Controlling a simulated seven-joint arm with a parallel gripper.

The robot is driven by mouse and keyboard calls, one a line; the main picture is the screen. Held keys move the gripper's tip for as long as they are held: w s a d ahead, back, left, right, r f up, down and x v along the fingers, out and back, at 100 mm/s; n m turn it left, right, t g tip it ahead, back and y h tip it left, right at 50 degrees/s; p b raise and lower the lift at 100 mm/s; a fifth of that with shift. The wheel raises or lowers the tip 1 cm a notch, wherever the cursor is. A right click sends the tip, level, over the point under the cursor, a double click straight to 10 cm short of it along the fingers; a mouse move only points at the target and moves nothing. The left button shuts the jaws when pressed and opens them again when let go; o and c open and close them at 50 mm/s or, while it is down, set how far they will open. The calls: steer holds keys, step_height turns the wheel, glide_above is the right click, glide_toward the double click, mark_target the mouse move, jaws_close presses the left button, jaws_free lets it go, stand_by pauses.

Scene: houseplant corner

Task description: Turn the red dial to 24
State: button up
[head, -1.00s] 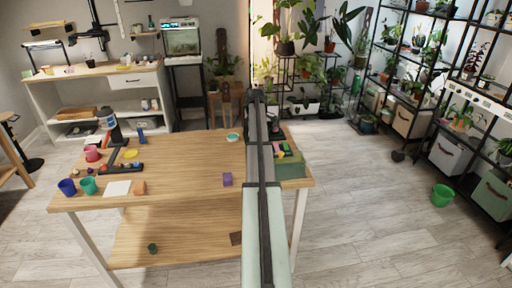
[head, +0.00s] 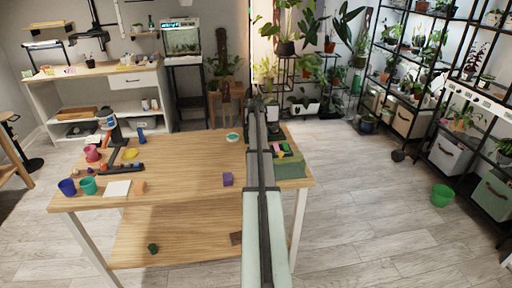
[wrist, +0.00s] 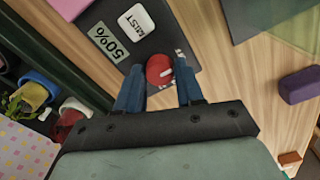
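The red dial (wrist: 160,70) sits on a dark panel (wrist: 150,18) in the wrist view, with a small pale mark on its face. White ticks show beside it, partly hidden by a finger; no number is readable. The panel carries a white "MIST" label (wrist: 136,24) and a grey "50%" label (wrist: 110,41). My gripper (wrist: 160,82) is open, its two blue fingers on either side of the dial with a visible gap to each. In the head view my arm hides the dial and the gripper.
A purple block (wrist: 302,85) and an orange-brown block (wrist: 290,159) lie on the wooden table (head: 185,185). A greenish sheet (wrist: 262,18) lies near the panel. Cups, including a blue one (head: 67,187), stand at the table's left. The table's middle is clear.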

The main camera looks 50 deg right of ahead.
steer(key=c, duration=0.6)
steer(key=shift+m, duration=0.3)
steer(key=m, duration=0.5)
steer(key=shift+m, duration=0.3)
steer(key=m, duration=1.1)
steer(key=shift+m, duration=0.3)
steer(key=m, duration=0.6)
